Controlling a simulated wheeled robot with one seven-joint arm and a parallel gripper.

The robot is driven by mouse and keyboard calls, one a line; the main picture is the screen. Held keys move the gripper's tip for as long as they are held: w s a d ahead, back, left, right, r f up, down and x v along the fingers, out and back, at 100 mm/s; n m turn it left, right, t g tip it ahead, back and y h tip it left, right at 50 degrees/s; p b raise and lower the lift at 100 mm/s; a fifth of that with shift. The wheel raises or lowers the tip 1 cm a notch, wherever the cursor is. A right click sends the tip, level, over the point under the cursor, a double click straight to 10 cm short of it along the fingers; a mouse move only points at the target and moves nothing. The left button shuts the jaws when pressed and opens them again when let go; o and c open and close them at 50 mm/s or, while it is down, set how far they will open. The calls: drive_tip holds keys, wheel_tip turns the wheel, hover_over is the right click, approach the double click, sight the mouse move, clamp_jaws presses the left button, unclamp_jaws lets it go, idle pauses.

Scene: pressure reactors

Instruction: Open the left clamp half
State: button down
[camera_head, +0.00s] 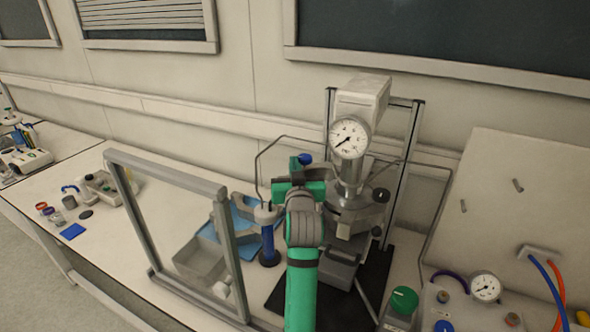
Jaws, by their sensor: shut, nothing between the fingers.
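The pressure reactor stands on a black base, with a round pressure gauge (349,138) above its grey metal head (352,205). The clamp is around that head. Its left side is mostly hidden behind my arm, so I cannot tell how the left clamp half stands. My gripper (298,178), green and dark, is just left of the reactor head. My own wrist covers much of it, and its fingertips do not show clearly. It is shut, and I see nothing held. I cannot tell whether it touches the clamp.
A grey-framed clear panel (232,255) stands left of my arm. A blue cylinder (268,245) stands close beside my arm. A control box with a green knob (404,300) and a gauge panel with hoses are at right. Small items lie on the left bench.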

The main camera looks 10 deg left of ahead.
drive_tip(key=shift+w, duration=0.3)
idle(0.4)
